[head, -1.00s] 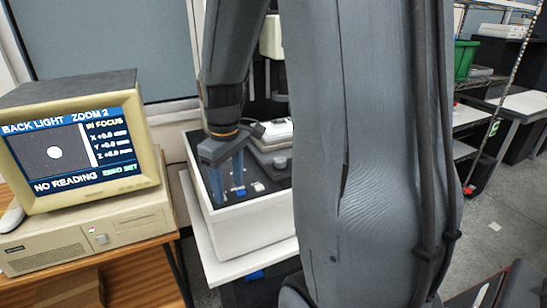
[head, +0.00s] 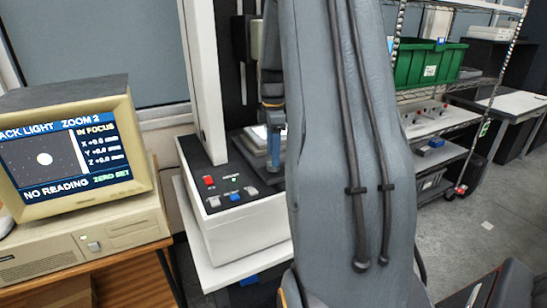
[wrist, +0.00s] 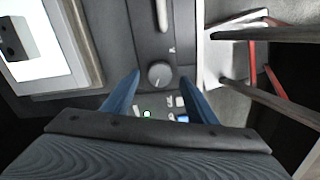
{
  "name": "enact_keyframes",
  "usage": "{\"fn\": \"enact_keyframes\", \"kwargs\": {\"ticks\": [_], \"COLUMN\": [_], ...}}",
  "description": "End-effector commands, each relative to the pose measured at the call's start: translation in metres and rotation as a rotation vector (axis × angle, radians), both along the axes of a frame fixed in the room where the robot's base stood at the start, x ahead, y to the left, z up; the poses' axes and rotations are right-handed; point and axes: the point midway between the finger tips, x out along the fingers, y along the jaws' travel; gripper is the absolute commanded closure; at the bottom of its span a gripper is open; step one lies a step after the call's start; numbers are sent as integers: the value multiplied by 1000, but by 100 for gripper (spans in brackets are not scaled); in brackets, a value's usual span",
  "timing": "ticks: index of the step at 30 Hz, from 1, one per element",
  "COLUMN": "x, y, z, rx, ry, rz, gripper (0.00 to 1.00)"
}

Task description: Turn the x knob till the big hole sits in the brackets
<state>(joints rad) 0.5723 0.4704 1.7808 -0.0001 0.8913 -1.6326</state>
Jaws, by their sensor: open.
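The monitor (head: 65,150) at left in the head view shows a white disc, the lit hole (head: 45,158), on a dark field. Its text reads BACK LIGHT, ZOOM 2, IN FOCUS and NO READING; I cannot make out the brackets. In the wrist view a round grey knob (wrist: 159,74) sits on the dark panel, beyond and between my fingertips. A faint mark beside it is too small to read surely. My gripper (wrist: 158,85) is open and empty, with its blue fingers apart. In the head view my arm hides the knob and most of the gripper (head: 277,150).
Red, grey and blue buttons (head: 234,197) sit on the machine's front panel. The white column (head: 204,80) rises behind them. In the wrist view, a dark part with holes (wrist: 13,38) lies on the bright stage at left. A shelf with a green bin (head: 430,64) stands at right.

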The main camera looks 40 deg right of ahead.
Motion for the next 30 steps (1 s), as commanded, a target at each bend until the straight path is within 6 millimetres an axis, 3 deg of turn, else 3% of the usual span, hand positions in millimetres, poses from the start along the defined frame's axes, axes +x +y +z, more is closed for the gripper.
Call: {"fn": "enact_keyframes", "kwargs": {"ticks": [6, 16, 24, 30], "x": [0, 0, 0, 0], "y": [0, 0, 1, 0], "z": [-22, -27, -27, -27], "rx": [0, 0, 0, 0], "ry": [0, -1, -1, -1], "rz": [0, -1, -1, -13], "gripper": [48, 48, 89, 89]}}
